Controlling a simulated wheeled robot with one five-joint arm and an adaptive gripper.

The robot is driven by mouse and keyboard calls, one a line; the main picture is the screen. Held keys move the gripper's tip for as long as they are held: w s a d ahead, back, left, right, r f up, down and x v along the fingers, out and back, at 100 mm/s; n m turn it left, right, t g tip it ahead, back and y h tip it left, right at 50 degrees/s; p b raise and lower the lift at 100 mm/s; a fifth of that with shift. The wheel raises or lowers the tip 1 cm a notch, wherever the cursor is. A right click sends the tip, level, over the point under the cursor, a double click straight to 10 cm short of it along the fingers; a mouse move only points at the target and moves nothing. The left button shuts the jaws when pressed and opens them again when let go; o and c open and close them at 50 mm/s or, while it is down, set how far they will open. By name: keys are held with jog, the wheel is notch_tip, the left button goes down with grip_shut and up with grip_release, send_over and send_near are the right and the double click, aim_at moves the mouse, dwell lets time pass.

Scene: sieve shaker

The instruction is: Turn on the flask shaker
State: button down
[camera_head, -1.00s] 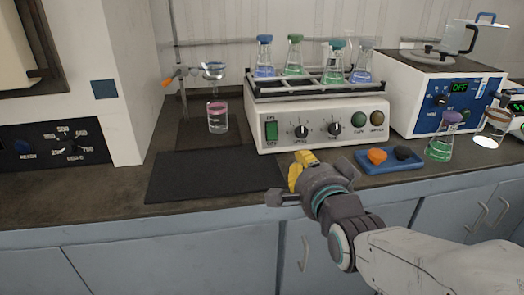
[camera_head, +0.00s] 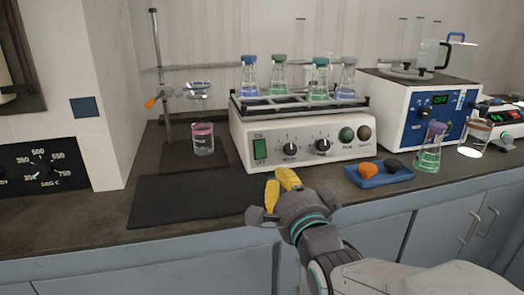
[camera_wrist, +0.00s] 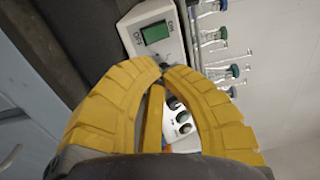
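The flask shaker (camera_head: 300,138) is a white box with a rack of several stoppered flasks on top. Its green rocker switch (camera_head: 260,149) is at the left of the front panel, beside two black knobs, a green button and a brown button. In the wrist view the green switch (camera_wrist: 155,32) shows just beyond the fingertips, with ON and OFF lettering at its ends. My gripper (camera_head: 279,178) has yellow fingers and is in front of the shaker, just below and right of the switch. In the wrist view its fingertips (camera_wrist: 162,67) come together with nothing between them.
A dark mat (camera_head: 190,200) lies left of my gripper. A blue tray (camera_head: 378,176) with an orange and a dark object lies to the right. A green flask (camera_head: 430,150) stands near a blue-fronted device (camera_head: 415,118). A beaker (camera_head: 203,138) stands under a clamp stand at left.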

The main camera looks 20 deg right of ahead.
jog(key=shift+w, duration=0.1)
jog(key=p, duration=0.5)
send_near(261, 147)
jog(key=w, duration=0.8)
jog(key=shift+w+r, duration=0.1)
jog(key=shift+r, duration=0.05)
